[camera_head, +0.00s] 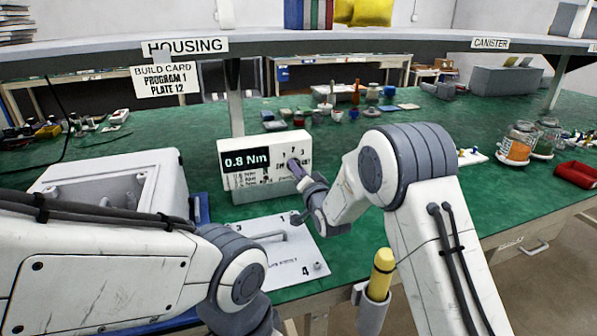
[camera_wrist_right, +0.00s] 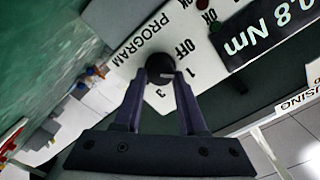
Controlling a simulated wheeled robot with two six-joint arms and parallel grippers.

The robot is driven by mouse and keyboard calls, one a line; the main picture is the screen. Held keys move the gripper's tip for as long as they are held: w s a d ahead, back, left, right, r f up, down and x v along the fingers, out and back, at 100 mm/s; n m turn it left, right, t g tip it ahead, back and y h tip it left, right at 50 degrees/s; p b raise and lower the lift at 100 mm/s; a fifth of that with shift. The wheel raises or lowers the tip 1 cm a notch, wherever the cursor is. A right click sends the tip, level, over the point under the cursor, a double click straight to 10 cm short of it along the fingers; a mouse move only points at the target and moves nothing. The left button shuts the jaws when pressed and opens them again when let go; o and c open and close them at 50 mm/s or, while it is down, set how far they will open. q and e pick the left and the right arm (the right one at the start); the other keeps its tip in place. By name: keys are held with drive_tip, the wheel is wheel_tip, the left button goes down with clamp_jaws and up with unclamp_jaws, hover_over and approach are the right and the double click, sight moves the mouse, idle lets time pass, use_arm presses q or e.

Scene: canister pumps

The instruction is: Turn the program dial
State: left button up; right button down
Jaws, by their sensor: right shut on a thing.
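The program dial (camera_wrist_right: 160,68) is a round black knob on the front of a white controller box (camera_head: 240,187). Its labels in the right wrist view include OFF, 1 and 3. A light mark on the knob appears to point toward the 1. My right gripper (camera_head: 298,170) is at the box front in the head view. In the right wrist view its two dark fingers (camera_wrist_right: 160,84) are shut on the dial, one on each side. The box display (camera_head: 245,160) reads 0.8 Nm. My left arm comes in from the left, but its gripper is not visible.
A build card (camera_head: 165,80) reads PROGRAM 1, PLATE 12. A white plate (camera_head: 290,250) with a handle and a 4 lies before the box. A white housing (camera_head: 110,185) stands left. Jars (camera_head: 518,143) and a red tray (camera_head: 577,174) sit right. Green bench behind the box holds small parts.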

drive_tip(key=shift+c, duration=2.4)
unclamp_jaws()
drive_tip(key=v, duration=1)
drive_tip(key=shift+s+b, duration=0.25)
drive_tip(key=shift+b, duration=0.05)
